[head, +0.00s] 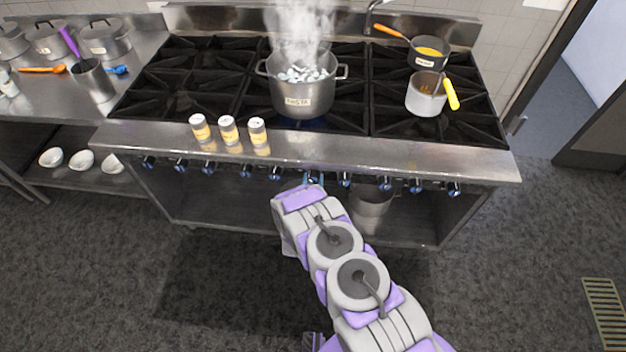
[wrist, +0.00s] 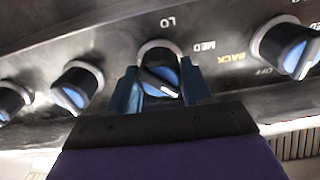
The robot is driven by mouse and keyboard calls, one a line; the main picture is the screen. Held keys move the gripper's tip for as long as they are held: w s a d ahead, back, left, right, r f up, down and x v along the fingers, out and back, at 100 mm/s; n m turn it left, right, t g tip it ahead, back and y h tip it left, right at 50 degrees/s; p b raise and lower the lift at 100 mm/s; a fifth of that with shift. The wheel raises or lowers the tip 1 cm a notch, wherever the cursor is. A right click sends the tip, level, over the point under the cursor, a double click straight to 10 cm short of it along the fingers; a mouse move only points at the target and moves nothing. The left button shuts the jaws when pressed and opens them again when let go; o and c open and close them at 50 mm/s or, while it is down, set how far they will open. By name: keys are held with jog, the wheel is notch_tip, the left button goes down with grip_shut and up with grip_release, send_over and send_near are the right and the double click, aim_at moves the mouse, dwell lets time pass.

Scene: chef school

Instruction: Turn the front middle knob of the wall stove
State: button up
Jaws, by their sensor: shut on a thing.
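The wall stove (head: 320,152) stands ahead with a row of blue-marked knobs along its front edge. My gripper (head: 308,182) reaches a knob near the middle of that row, and my arm partly hides this spot in the head view. In the wrist view, my gripper (wrist: 160,92) is shut on a black and blue knob (wrist: 158,72), with one finger on each side. Its white pointer line slants down to the right. "LO" and "MED" labels show above and right of it.
Neighbouring knobs (wrist: 288,45) sit on both sides. A steaming pasta pot (head: 300,100) stands on the middle burners. Three small cans (head: 228,130) stand on the front ledge. Two smaller pots, one of them white (head: 424,98), are at the right. The floor (head: 90,270) before the stove is clear.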

jog(key=shift+a+m, duration=0.15)
jog(key=shift+m, duration=0.15)
jog(key=o, duration=1)
jog(key=shift+o, duration=0.2)
jog(key=shift+s, duration=0.1)
jog(key=s+p, duration=0.2)
jog(key=s, duration=1.5)
jog(key=shift+a, duration=0.3)
